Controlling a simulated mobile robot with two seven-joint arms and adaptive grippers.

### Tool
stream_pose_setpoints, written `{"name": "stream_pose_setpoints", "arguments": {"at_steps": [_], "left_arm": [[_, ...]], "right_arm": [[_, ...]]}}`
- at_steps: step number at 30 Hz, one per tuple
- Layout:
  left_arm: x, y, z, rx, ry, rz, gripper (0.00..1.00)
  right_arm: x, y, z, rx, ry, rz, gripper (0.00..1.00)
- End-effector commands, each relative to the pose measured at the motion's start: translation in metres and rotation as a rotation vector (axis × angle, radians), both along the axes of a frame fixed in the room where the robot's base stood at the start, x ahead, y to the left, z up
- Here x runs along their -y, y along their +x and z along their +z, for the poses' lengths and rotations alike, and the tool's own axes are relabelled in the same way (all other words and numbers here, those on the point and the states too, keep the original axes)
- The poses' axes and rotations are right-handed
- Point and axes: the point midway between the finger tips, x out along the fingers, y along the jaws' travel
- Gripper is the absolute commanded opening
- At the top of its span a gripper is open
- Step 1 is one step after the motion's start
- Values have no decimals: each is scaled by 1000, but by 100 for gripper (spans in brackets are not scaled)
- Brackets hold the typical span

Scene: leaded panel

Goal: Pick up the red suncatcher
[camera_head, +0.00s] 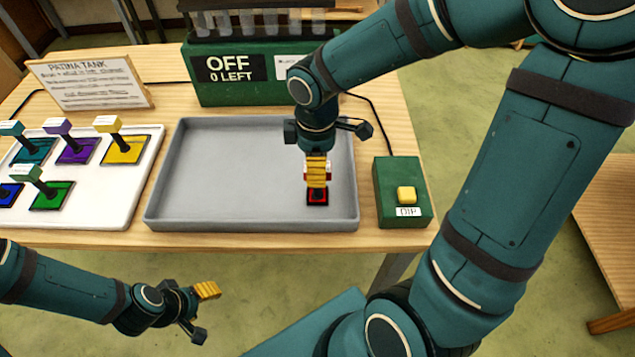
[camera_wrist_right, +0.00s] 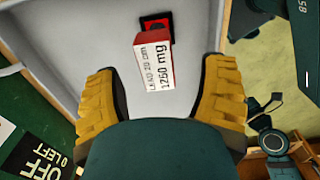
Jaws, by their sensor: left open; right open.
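The red suncatcher (camera_head: 317,198) stands in the grey tray (camera_head: 235,222), near the tray's right side. In the right wrist view it shows as a dark-edged red base (camera_wrist_right: 157,22) with a red block carrying a white label that reads 1250 mg (camera_wrist_right: 153,62). My right gripper (camera_head: 317,172) is above it, open, with its yellow fingers on either side of the block and visible gaps to it. In the head view the fingers partly hide the block. My left gripper (camera_head: 203,313) is open and empty in front of the table.
A white tray (camera_head: 105,215) at left holds several coloured suncatchers. A green box with a yellow DIP button (camera_head: 406,194) stands right of the grey tray. A green tank unit reading OFF, 0 LEFT (camera_head: 230,68) and a Patina Tank sign (camera_head: 90,82) stand behind.

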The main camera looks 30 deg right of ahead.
Motion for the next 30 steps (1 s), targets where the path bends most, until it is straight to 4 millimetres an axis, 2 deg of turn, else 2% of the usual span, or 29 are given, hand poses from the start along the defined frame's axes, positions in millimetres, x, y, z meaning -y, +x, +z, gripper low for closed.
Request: {"name": "stream_pose_setpoints", "arguments": {"at_steps": [6,9,19,25,30], "left_arm": [[1,-3,-12,-7,-2,-6,58],[1,-4,-14,-10,-2,-8,58],[1,-5,-14,-11,-2,-8,58],[1,-5,-14,-11,-2,-8,58],[1,-5,-14,-11,-2,-8,58]], "right_arm": [[4,0,-34,-4,0,-2,71],[4,0,-44,-4,0,-1,71],[4,1,-48,-2,0,-1,72],[4,1,-48,-1,0,-1,2],[4,1,-48,-1,0,-1,0]]}}
